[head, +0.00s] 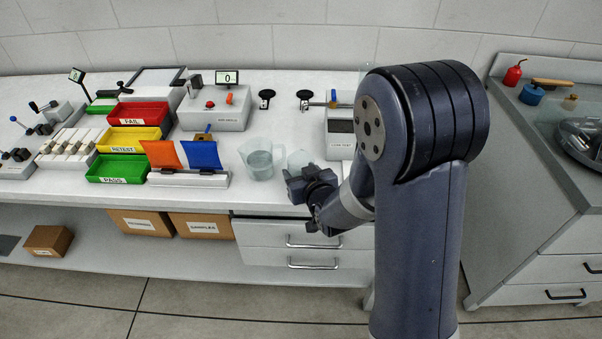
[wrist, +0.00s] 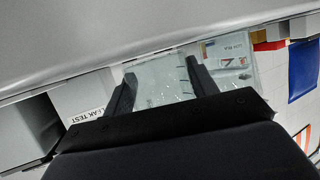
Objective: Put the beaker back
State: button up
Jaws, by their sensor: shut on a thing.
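A small clear beaker (head: 298,160) is at the front edge of the bench, just beyond my gripper (head: 310,187), which partly hides it in the head view. In the wrist view the clear beaker (wrist: 160,84) sits between the two dark fingers of my gripper (wrist: 160,75), which are shut on it. Whether its base touches the bench top is hard to tell. A larger clear jug (head: 260,160) with greyish contents stands just left of it in the head view.
The leak test box (head: 340,140) stands right of the beaker. A rack with orange and blue flags (head: 188,179) is left of the jug. Red (head: 138,114), yellow (head: 128,140) and green (head: 117,169) trays lie farther left. Drawers (head: 305,235) are below.

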jog(key=shift+f, duration=0.15)
jog(key=shift+f, duration=0.1)
jog(key=o, duration=1)
jog(key=shift+r, duration=0.25)
jog(key=v, duration=1.2)
jog(key=shift+f, duration=0.15)
